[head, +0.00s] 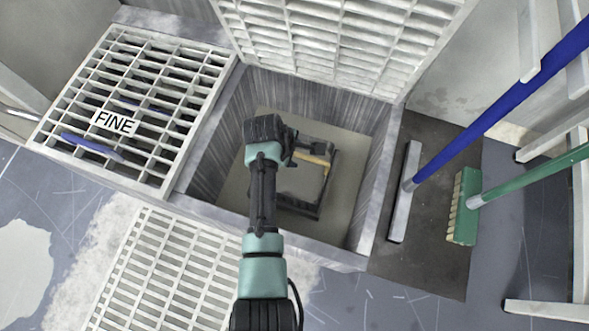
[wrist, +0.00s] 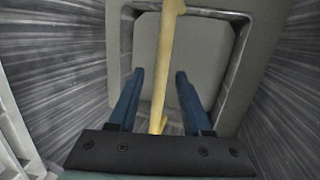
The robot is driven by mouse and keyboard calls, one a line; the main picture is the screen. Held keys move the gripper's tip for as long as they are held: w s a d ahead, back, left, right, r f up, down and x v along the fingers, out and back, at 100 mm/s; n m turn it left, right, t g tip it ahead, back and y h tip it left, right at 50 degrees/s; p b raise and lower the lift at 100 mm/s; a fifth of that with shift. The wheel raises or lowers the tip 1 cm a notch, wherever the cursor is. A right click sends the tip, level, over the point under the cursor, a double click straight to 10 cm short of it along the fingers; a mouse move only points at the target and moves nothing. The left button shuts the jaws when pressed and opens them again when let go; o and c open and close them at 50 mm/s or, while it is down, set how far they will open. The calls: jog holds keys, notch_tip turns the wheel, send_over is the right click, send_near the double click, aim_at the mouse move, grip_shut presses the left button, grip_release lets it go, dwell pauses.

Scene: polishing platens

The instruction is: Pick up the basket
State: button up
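The basket (head: 287,204) is a dark-rimmed, square, shallow container with a pale inside, low in the open pit. Its yellow handle (head: 314,160) shows just right of my gripper in the head view. In the wrist view the handle (wrist: 166,60) runs as a bar from the top edge down between my two blue fingers, and the basket's rim (wrist: 236,72) lies beyond. My gripper (wrist: 159,80) is open, with one finger on each side of the handle and visible gaps on both sides. My arm hides the basket's left part in the head view.
The pit walls (head: 212,150) surround my arm closely. A raised white grate (head: 340,40) stands behind the opening. A grate labelled FINE (head: 150,95) covers the left bay. A blue-handled squeegee (head: 405,190) and a green brush (head: 464,205) stand at the right.

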grip_shut()
dwell(1.2)
